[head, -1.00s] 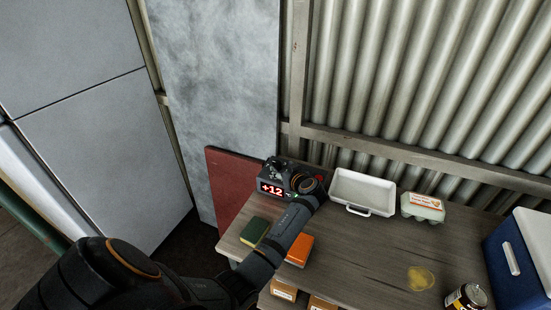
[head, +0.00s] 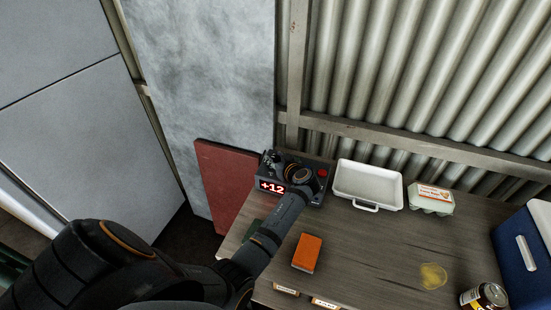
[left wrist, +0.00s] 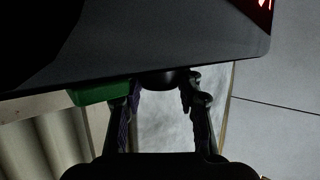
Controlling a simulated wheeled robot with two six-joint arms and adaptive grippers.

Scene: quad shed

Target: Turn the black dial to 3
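The dial box (head: 311,194) is a dark unit at the back left of the table, with a red display (head: 271,187) reading +1.2. In the left wrist view, the black dial (left wrist: 160,80) shows as a dark dome under the box's edge. My left gripper (left wrist: 163,88) has its two fingers apart, one on each side of the dial. They look open with slight gaps, but contact is hard to judge. In the head view my left wrist and arm cover the dial and part of the box. My right gripper is not in view.
A red button (head: 322,173) sits on the box. A white tray (head: 368,184), egg carton (head: 431,199), orange block (head: 307,252), can (head: 484,297) and blue cooler (head: 524,255) stand around. A red panel (head: 222,180) leans at left.

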